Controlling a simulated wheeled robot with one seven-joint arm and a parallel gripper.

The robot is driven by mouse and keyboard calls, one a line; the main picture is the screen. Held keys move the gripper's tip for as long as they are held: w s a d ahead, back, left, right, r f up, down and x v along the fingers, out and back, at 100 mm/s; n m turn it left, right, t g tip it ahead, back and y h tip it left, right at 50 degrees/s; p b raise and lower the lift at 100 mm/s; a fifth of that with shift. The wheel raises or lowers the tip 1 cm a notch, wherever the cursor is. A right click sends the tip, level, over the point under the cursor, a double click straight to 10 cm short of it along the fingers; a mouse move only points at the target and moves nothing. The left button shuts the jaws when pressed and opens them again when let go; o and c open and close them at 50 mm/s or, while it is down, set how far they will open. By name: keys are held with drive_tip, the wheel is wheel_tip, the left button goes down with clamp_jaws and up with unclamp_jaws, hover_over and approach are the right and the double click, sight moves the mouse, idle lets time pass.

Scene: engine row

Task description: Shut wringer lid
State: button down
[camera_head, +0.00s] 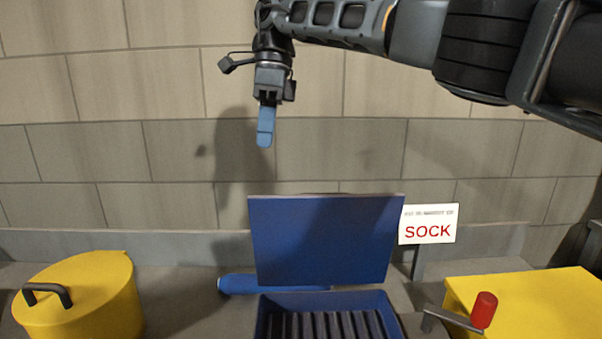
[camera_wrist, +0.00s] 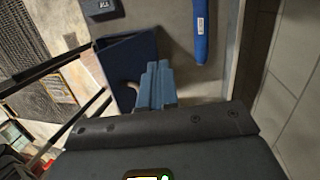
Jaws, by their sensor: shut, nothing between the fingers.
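The wringer is a blue box (camera_head: 262,318) at the bottom centre of the head view, with dark ridges inside. Its blue lid (camera_head: 320,240) stands open, nearly upright, at the back of the box. The box's front is cut off by the frame. My gripper (camera_head: 265,140) is shut and empty, its blue fingers pointing down. It hangs above the lid's top left corner in the picture, apart from it. In the wrist view my gripper (camera_wrist: 156,84) shows in front of a dark blue panel (camera_wrist: 125,58), which looks like part of the wringer.
A blue cylinder (camera_head: 240,284) lies left of the box. A yellow round container (camera_head: 85,300) with a dark handle stands at left. A yellow block (camera_head: 545,305) and a red-knobbed crank (camera_head: 483,310) are at right. A SOCK sign (camera_head: 428,224) stands beside the lid. A block wall is behind.

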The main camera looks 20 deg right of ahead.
drive_tip(key=s+d+r+h, duration=0.1)
drive_tip(key=s+d+r, duration=0.1)
drive_tip(key=d+r, duration=0.5)
drive_tip(key=s+f, duration=0.3)
drive_tip(key=f, duration=0.3)
drive_tip(key=s+f, duration=0.2)
drive_tip(key=f, duration=0.5)
drive_tip(key=shift+s+a+f+g+p, duration=0.2)
drive_tip(key=shift+s+g+p, duration=0.1)
drive_tip(key=shift+s+p, duration=0.15)
